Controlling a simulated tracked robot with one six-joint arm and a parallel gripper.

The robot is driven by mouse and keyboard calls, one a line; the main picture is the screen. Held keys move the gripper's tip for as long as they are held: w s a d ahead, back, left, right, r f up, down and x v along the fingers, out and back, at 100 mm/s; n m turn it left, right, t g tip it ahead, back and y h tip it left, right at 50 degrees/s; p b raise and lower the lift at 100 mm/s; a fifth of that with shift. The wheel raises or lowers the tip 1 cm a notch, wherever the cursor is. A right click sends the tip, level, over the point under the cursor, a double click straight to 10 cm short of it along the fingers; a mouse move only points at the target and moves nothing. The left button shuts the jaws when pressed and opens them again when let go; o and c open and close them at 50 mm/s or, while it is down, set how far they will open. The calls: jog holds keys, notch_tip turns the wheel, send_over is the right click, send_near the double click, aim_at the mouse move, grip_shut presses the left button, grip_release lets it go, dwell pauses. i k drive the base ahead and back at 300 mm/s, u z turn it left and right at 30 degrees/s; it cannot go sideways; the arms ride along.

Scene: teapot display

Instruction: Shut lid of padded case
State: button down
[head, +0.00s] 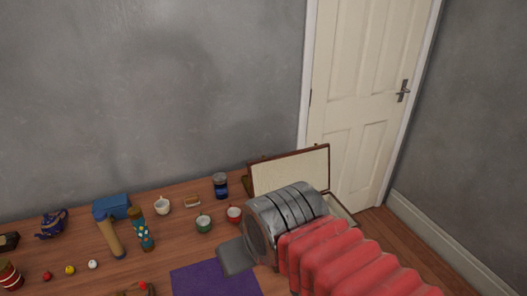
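The padded case stands at the right end of the wooden table, partly behind my arm. Its lid (291,171) is open and upright, with a cream padded lining and a brown edge. A corner of the case's lower part (341,208) shows to the right of my arm; the rest of it is hidden. My gripper (237,257) is in front of the case and to its left, over the table near the purple mat. One flat grey finger shows; I cannot tell whether the gripper is open or shut, or whether it holds anything.
A purple mat (213,280) lies at the front. A wall is behind.

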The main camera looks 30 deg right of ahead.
aim_at(311, 166)
jog(key=u, duration=0.7)
jog(key=k, duration=1)
jog(key=z, duration=0.8)
jog(key=i, duration=1)
jog(key=z, duration=0.1)
